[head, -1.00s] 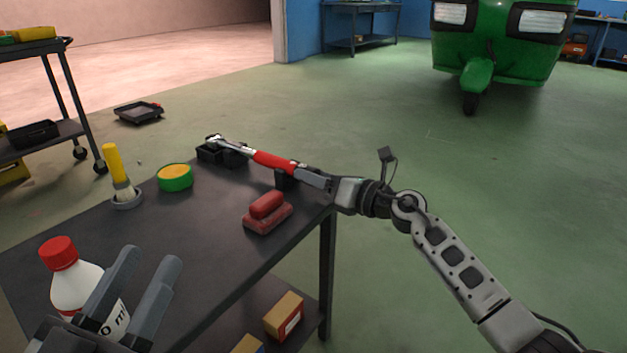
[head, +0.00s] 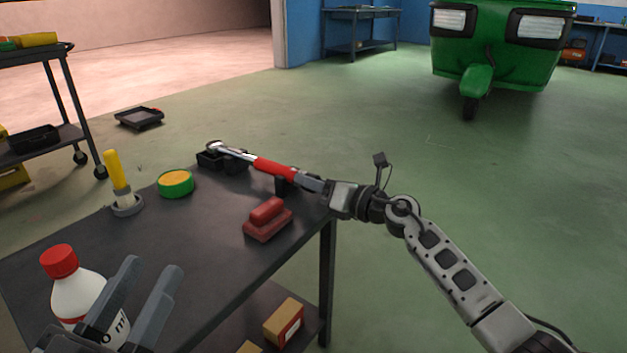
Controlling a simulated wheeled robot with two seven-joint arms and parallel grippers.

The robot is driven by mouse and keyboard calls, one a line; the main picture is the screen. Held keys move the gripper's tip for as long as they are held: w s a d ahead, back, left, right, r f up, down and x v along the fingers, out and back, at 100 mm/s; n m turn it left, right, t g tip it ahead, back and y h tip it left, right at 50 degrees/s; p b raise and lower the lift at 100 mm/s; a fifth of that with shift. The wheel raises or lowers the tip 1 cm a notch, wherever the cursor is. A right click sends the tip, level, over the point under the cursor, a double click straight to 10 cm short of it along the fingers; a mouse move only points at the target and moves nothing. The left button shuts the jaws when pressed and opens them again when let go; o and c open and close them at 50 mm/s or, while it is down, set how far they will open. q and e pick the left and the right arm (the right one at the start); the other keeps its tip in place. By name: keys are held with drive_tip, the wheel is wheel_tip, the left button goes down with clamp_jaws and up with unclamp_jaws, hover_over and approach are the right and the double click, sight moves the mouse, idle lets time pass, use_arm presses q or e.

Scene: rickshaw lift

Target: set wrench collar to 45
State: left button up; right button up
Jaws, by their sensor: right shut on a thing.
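The torque wrench (head: 273,168) has a red grip and a silver head that points to the left. My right gripper (head: 322,187) is shut on the handle end of the wrench, where the collar would be; the fingers cover that part and no scale can be read. My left gripper (head: 142,296) is open and empty at the near left, in front of a white bottle with a red cap (head: 75,290).
On the cart top (head: 185,240) are a red block-like tool (head: 267,221), a green and yellow tin (head: 175,184) and a yellow-handled brush (head: 118,178). Boxes (head: 284,322) lie on the lower shelf. A green rickshaw (head: 495,50) stands far back; the floor between is clear.

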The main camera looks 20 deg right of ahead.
drive_tip(key=m+p, duration=0.3)
drive_tip(key=p, duration=0.1)
drive_tip(key=shift+r+m, duration=0.2)
drive_tip(key=shift+m, duration=0.2)
drive_tip(key=m+p, duration=0.3)
drive_tip(key=shift+d+m+p, duration=0.1)
drive_tip(key=shift+m+p, duration=0.2)
use_arm(q)
wheel_tip(320, 180, down, 8)
drive_tip(key=s+n+g+y+p, duration=0.2)
drive_tip(key=g+y, duration=0.2)
drive_tip(key=g, duration=0.1)
drive_tip(key=shift+s+a+f+g+y+p, duration=0.15)
drive_tip(key=shift+s+a+g+y+p, duration=0.15)
drive_tip(key=shift+s+a+g, duration=0.1)
use_arm(e)
drive_tip(key=shift+f+m, duration=0.15)
drive_tip(key=shift+m, duration=0.8)
drive_tip(key=shift+f+m, duration=0.1)
drive_tip(key=shift+m, duration=0.85)
use_arm(q)
drive_tip(key=shift+f, duration=0.15)
use_arm(e)
drive_tip(key=o, duration=1)
drive_tip(key=shift+f, duration=0.1)
